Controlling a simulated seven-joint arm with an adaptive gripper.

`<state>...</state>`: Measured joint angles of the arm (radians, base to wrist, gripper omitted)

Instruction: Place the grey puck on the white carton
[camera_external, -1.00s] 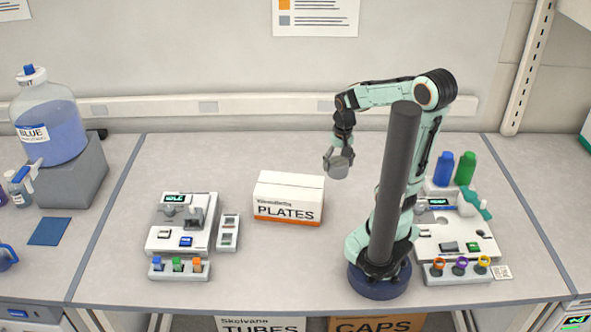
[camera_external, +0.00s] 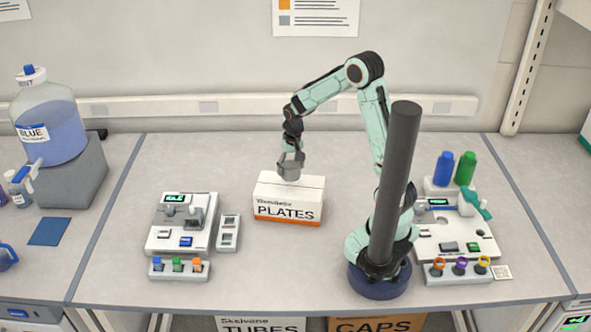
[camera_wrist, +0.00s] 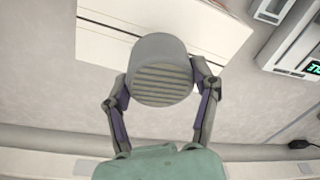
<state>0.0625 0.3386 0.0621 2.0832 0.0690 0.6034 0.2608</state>
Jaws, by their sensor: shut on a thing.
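The white carton (camera_external: 289,206), marked PLATES with an orange strip along its base, stands on the bench left of my arm's base. My gripper (camera_external: 290,165) is over the carton's rear top edge, shut on the grey puck (camera_external: 289,174). In the wrist view the puck (camera_wrist: 160,72) sits between both fingers of my gripper (camera_wrist: 162,82), with its ribbed side showing. The carton's top (camera_wrist: 104,27) lies behind the puck in that view. I cannot tell whether the puck touches the carton.
A white instrument (camera_external: 181,226) with coloured caps in front and a small grey-white device (camera_external: 228,234) stand left of the carton. Another instrument (camera_external: 455,238) and blue and green bottles (camera_external: 465,168) stand on the right. The bench behind the carton is clear.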

